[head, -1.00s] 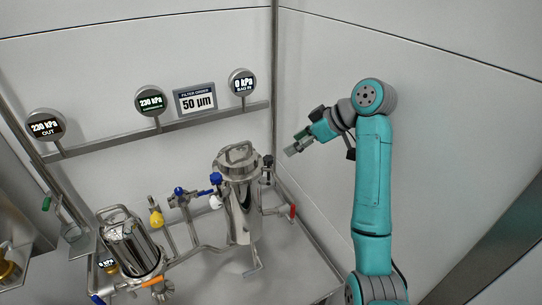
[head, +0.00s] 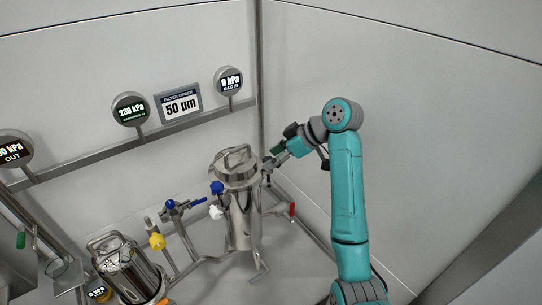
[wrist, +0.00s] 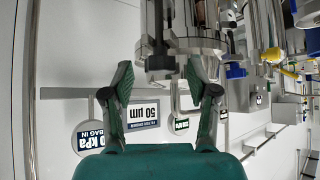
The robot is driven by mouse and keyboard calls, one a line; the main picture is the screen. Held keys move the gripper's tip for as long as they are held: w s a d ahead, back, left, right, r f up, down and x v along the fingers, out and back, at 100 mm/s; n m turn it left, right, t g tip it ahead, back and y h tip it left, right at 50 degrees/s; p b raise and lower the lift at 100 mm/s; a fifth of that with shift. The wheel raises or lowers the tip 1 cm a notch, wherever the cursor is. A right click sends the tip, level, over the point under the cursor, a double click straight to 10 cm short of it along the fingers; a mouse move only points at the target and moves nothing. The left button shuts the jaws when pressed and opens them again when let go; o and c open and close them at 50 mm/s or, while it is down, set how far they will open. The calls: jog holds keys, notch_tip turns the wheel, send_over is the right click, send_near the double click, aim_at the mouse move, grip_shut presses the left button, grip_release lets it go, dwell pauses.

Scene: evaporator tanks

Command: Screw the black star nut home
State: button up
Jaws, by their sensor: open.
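In the wrist view my gripper (wrist: 160,82) is open, with one green finger on each side. A dark knob-like part, seemingly the black star nut (wrist: 160,63), is at the housing's edge, just ahead of and between the fingertips. I cannot tell how far it is screwed in or whether a finger touches it.
Blue (head: 170,204), yellow (head: 157,241) and red (head: 292,209) valve handles stick out around the pipework. Gauges and a 50 µm sign (head: 181,105) line the wall rail. The wall corner is close behind the housing.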

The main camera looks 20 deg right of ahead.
grip_shut()
jog(key=shift+s+m, duration=0.1)
jog(key=shift+m, duration=0.2)
jog(key=m+t+h, duration=0.1)
jog(key=m, duration=0.1)
jog(key=shift+s+a+m+t+h, duration=0.2)
jog(key=shift+m+t+h, duration=0.1)
jog(key=shift+t+h, duration=0.1)
jog(key=m+h, duration=0.1)
jog(key=m+t+h, duration=0.1)
jog(key=m, duration=0.1)
jog(key=shift+a, duration=0.25)
jog(key=m+h, duration=0.2)
jog(key=m+t+h, duration=0.1)
jog(key=m, duration=0.1)
jog(key=shift+s+a, duration=0.1)
jog(key=shift+a, duration=0.15)
jog(key=shift+a+m+h, duration=0.2)
jog(key=shift+m+h, duration=1.3)
jog(key=shift+m, duration=0.4)
